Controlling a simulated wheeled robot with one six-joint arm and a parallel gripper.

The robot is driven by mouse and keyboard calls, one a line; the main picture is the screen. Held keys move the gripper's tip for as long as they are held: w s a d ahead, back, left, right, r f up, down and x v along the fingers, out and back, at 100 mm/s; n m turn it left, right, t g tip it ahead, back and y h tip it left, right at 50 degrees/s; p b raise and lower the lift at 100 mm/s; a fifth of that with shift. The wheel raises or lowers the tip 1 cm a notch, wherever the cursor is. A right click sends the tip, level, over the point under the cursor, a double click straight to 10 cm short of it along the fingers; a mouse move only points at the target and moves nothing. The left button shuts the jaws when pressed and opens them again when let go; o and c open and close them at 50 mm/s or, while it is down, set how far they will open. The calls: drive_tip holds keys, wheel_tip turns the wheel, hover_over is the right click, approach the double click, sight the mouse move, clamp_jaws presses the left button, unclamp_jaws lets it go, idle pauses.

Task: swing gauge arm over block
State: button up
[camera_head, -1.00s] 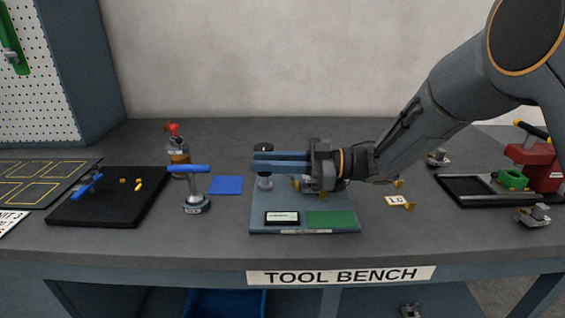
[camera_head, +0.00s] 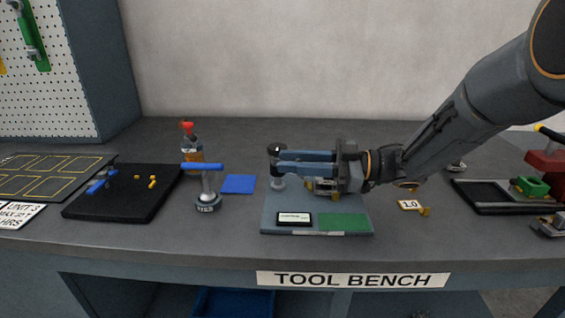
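The gauge base is a grey-blue plate (camera_head: 268,222) on the bench, with a small display (camera_head: 294,219) and a green pad (camera_head: 343,222) at its front. A post with a dark round cap (camera_head: 277,150) stands at its back left. My gripper (camera_head: 279,162) reaches in from the right, low over the plate. Its two blue fingers point left, one just behind the other, with their tips at the post just below the cap. I cannot tell whether they grip anything. A partly hidden metallic part (camera_head: 322,187) lies under the gripper. I cannot make out the gauge arm or the block clearly.
A black tray (camera_head: 120,205) lies farther left. A "1.0" tag (camera_head: 410,205) and a dark tray with a green block (camera_head: 530,187) lie right.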

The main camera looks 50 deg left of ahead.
drive_tip(key=shift+b+v, duration=0.3)
drive_tip(key=shift+v, duration=2.2)
